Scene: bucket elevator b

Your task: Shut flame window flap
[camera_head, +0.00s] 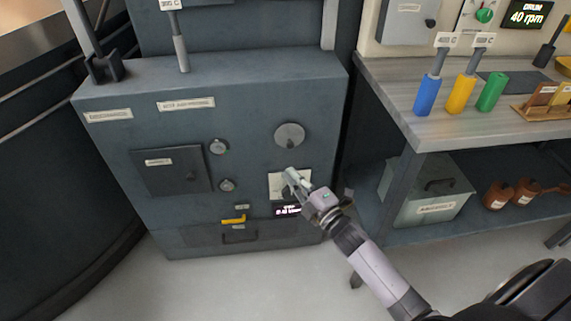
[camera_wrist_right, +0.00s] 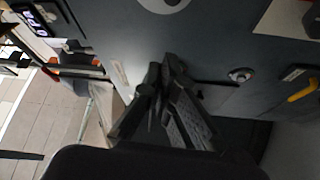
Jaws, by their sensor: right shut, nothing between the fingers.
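The dark grey cabinet (camera_head: 255,95) has a round grey disc (camera_head: 290,135) on the right of its front. The disc looks like a cover, but I cannot read any label naming it the flame window flap, nor tell whether it is open. My right gripper (camera_head: 290,176) is just below the disc, in front of a pale square plate (camera_head: 276,188) that it partly hides. In the right wrist view its fingers (camera_wrist_right: 158,75) are close together with nothing between them. I cannot tell whether they touch the cabinet. My left gripper is not in view.
Two round knobs (camera_head: 218,146) and a square dark hatch (camera_head: 172,170) are left of the disc. A yellow handle (camera_head: 233,219) sits lower down. A workbench (camera_head: 390,95) with blue, yellow and green cylinders stands at the right, with a grey box (camera_head: 425,205) beneath. Open floor lies in front.

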